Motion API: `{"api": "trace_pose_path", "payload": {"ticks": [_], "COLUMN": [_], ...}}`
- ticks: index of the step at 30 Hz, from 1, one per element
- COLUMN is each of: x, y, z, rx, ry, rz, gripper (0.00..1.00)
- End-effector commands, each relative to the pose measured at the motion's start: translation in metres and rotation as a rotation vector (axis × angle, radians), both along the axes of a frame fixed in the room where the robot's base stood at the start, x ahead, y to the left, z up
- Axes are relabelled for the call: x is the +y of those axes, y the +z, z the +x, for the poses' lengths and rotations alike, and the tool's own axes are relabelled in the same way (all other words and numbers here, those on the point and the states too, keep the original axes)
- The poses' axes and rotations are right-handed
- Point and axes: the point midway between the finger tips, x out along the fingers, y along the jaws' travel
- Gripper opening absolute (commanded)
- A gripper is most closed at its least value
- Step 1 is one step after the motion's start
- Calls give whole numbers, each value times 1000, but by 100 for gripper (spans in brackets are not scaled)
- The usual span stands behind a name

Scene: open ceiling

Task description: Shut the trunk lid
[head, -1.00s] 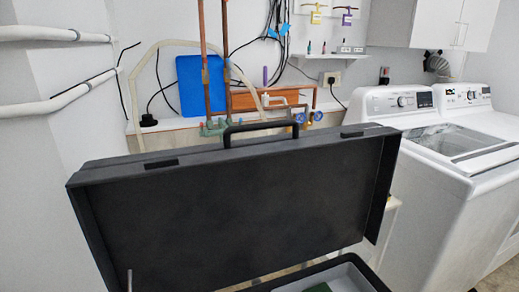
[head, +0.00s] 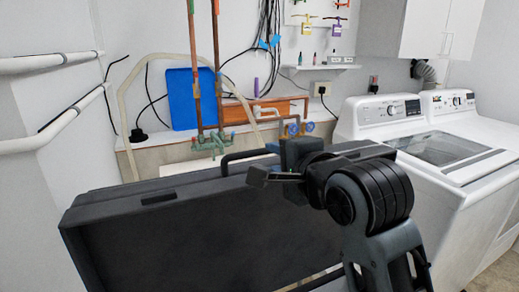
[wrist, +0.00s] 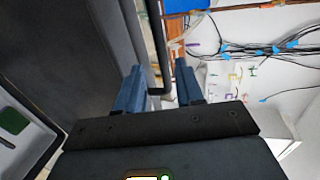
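The trunk lid (head: 190,240) is a dark grey panel standing raised and slightly tilted in the head view. Its black handle (head: 243,155) rises from the top edge. My gripper (head: 268,168) is at that top edge, by the handle's right end. In the wrist view my gripper (wrist: 158,78) has its two blue-grey fingers apart, with the dark handle bar (wrist: 157,50) showing between them. I cannot tell whether a finger touches it. The lid's inner face (wrist: 60,45) fills the upper left there. The trunk's body is mostly hidden in the head view.
Two white washers (head: 405,130) stand to the right of the trunk. Copper pipes (head: 205,70), a blue panel (head: 193,98) and hanging cables are on the wall behind. White pipes (head: 50,63) run along the left wall. A green item (wrist: 13,121) lies inside the trunk.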

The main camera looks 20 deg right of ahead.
Motion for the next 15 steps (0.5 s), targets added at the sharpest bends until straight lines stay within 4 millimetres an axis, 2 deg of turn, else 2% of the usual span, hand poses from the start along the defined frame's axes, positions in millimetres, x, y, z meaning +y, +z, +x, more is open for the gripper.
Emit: {"api": "trace_pose_path", "payload": {"ticks": [5,15], "x": [0,0], "y": [-1,-14], "z": [15,63], "rx": [2,2], "ry": [-2,-1], "rz": [4,2], "gripper": [37,37]}}
